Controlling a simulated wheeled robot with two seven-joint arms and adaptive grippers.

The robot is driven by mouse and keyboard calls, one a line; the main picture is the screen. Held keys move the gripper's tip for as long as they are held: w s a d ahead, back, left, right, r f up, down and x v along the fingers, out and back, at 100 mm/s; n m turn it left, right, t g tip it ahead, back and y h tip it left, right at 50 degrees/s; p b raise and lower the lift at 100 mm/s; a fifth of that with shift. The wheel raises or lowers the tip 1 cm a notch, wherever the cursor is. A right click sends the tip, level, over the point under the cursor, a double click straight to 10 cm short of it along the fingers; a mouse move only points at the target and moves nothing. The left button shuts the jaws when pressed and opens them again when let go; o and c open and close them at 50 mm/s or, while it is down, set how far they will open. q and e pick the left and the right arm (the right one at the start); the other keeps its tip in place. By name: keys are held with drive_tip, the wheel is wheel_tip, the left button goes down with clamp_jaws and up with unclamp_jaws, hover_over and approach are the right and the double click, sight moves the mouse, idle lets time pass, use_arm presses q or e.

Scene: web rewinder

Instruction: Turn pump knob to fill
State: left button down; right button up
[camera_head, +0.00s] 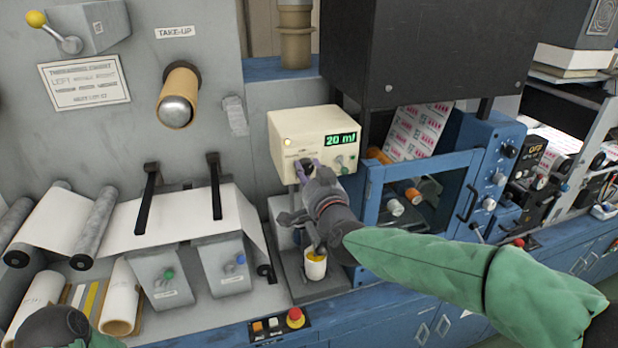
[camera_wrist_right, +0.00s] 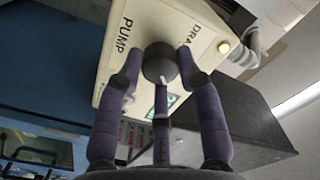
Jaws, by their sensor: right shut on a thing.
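The cream pump box (camera_head: 290,130) stands at the middle of the head view, with a green "20 ml" display (camera_head: 340,139) and a lit yellowish lamp (camera_head: 287,142). My right gripper (camera_head: 307,168) is at the box's front and hides the knob there. In the right wrist view the round dark grey pump knob (camera_wrist_right: 158,64) sits between the purple fingers of my right gripper (camera_wrist_right: 160,75), which are shut on it. A white pointer line on the knob points down in that picture. The labels "PUMP" and part of "DRA…" show beside it.
A small cup with yellow contents (camera_head: 315,266) stands below the pump box. A blue-framed machine (camera_head: 375,190) is close on the right. Two grey boxes (camera_head: 165,275) and paper rollers stand left. A red button (camera_head: 296,316) is at the front edge.

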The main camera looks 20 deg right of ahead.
drive_tip(key=shift+d+r, duration=0.1)
drive_tip(key=shift+r, duration=0.3)
drive_tip(key=o, duration=1.1)
drive_tip(key=shift+o, duration=0.2)
drive_tip(key=shift+f, duration=0.15)
drive_tip(key=shift+f, duration=0.1)
drive_tip(key=s, duration=1.2)
drive_tip(key=shift+d, duration=0.15)
